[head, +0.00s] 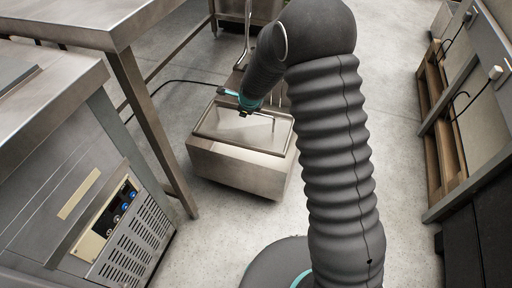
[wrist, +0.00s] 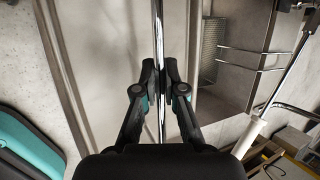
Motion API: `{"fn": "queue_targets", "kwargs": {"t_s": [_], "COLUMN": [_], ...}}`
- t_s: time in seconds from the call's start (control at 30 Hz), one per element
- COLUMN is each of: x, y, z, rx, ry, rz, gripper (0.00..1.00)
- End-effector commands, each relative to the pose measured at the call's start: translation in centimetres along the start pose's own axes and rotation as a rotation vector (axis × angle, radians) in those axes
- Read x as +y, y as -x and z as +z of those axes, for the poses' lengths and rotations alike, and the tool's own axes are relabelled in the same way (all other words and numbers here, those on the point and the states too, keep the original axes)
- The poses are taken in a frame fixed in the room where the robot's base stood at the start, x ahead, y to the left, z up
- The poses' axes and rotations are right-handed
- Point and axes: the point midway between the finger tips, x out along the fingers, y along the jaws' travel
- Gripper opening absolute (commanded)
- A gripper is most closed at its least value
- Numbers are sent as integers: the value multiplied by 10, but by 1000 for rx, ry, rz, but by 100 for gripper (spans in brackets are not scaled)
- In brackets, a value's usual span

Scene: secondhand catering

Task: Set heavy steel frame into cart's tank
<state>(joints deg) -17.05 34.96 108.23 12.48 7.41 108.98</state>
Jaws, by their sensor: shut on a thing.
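The cart's tank (head: 240,163) is a low steel box with a pale inside, on the floor mid-picture in the head view. Its rim and pale floor also fill the middle of the wrist view (wrist: 102,60). My gripper (wrist: 161,76) is shut on a thin shiny bar of the steel frame (wrist: 158,25), which runs straight between the fingers. In the head view my gripper (head: 244,113) is over the tank's opening, near its back rim. Most of the frame is hidden or too thin to make out there, so I cannot tell whether it touches the tank.
Steel tables (head: 130,75) stand to the left, with a vented control unit (head: 125,225) below at the front. A wooden rack (head: 437,110) stands at right. Grey floor (head: 400,170) is open between.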

Motion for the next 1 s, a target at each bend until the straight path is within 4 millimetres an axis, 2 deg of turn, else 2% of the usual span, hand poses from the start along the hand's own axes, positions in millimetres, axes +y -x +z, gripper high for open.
{"fn": "queue_targets", "kwargs": {"t_s": [0.27,0.47,0.63,0.7,1.0], "x": [-2,11,25,22,27], "y": [1,-25,-54,-50,-62], "z": [1,-8,-17,-16,-20], "rx": [13,16,14,16,18], "ry": [-31,-36,-36,-33,-32], "rz": [-14,-9,-11,-13,-16], "gripper": [0,0,0,0,0]}}
